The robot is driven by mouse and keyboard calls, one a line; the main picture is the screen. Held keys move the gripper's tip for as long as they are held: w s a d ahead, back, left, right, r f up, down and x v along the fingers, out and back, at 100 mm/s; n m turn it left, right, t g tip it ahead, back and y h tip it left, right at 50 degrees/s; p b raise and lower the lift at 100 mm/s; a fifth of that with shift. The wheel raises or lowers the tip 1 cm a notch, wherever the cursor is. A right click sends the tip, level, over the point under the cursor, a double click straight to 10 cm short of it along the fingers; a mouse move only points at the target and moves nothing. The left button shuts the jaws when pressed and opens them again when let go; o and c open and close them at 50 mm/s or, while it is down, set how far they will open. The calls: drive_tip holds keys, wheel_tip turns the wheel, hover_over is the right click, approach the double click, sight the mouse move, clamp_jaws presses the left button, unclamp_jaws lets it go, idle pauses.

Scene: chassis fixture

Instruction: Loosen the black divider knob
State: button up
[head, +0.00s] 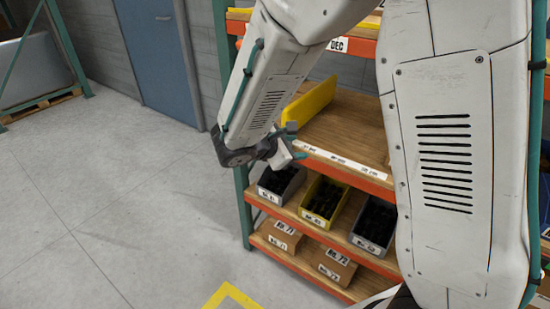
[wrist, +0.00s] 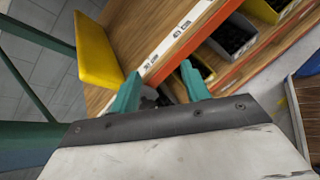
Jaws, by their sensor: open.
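My gripper (head: 295,142) is open in front of the orange-edged middle shelf in the head view, with its teal fingers apart. In the wrist view the two teal fingers of my gripper (wrist: 160,88) point toward the shelf edge. A yellow divider (head: 308,102) stands on the wooden shelf board; it also shows at upper left in the wrist view (wrist: 98,55). I cannot make out the black knob for certain. A small dark shape (wrist: 150,97) shows between the fingers in the wrist view, too small and partly hidden to identify.
The shelf's orange front edge (head: 345,172) carries a white label strip. Below are a grey bin (head: 280,184), a yellow bin (head: 324,200) and another grey bin (head: 374,223) with dark contents. A green upright (head: 243,205) stands at left. Floor (head: 110,190) at left is clear.

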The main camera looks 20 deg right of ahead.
drive_tip(key=w+a+f+n+t+y, duration=0.1)
drive_tip(key=w+a+f+n+t, duration=0.3)
drive_tip(key=w+a+f+n, duration=0.25)
drive_tip(key=w+d+f, duration=0.2)
drive_tip(key=d+f, duration=0.1)
drive_tip(key=w+d+f, duration=0.1)
drive_tip(key=shift+w+d+f, duration=0.15)
drive_tip(key=shift+w+d, duration=0.1)
drive_tip(key=shift+d, duration=0.1)
drive_tip(key=c, duration=0.7)
